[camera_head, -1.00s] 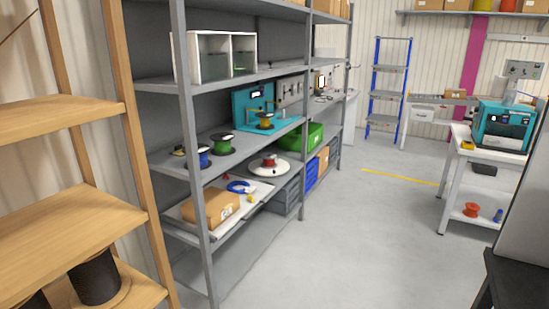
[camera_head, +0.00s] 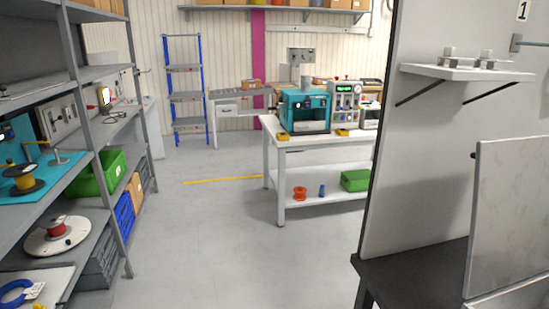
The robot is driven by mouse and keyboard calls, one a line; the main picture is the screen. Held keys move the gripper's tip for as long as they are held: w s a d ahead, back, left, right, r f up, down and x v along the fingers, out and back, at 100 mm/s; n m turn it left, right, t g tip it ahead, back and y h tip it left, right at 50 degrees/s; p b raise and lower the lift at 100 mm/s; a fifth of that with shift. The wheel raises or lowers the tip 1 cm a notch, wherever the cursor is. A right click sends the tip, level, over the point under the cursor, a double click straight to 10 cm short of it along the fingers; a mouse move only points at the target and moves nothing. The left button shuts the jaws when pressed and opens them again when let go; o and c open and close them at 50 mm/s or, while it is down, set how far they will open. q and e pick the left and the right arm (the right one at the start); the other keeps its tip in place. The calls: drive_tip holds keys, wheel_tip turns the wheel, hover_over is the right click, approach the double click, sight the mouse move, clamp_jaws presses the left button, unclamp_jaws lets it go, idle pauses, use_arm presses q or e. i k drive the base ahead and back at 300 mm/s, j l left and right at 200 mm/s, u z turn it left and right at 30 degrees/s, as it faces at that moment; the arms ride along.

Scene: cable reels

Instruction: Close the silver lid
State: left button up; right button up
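Neither of my grippers shows in the head view. A pale grey-silver flat panel (camera_head: 515,215) stands upright at the right edge, cut off by the frame; I cannot tell whether it is the silver lid. A light surface (camera_head: 515,297) shows at its foot, mostly out of frame. No other thing that is clearly a silver lid is in view.
Grey shelving (camera_head: 75,45) with a green crate (camera_head: 97,175) and reels lines the left. A tall partition (camera_head: 415,150) with a small shelf (camera_head: 468,73) and a dark table (camera_head: 420,270) fill the right. A white workbench (camera_head: 282,160) stands behind. Grey floor is free between.

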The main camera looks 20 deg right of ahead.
sight(509, 242)
drive_tip(key=i+z, duration=0.45)
drive_tip(key=i+j+z, duration=0.15)
drive_tip(key=i+z, duration=0.2)
drive_tip(key=z, duration=0.15)
drive_tip(key=i+j+z, duration=0.3)
drive_tip(key=z, duration=0.15)
drive_tip(key=i+j+z, duration=0.55)
drive_tip(key=z, duration=0.3)
drive_tip(key=i+j+z, duration=0.2)
drive_tip(key=z, duration=0.25)
drive_tip(key=i+j+z, duration=0.1)
drive_tip(key=z, duration=0.3)
drive_tip(key=j+z, duration=0.4)
drive_tip(key=i+j+z, duration=0.1)
drive_tip(key=z, duration=0.35)
drive_tip(key=k+j, duration=0.05)
drive_tip(key=j, duration=0.05)
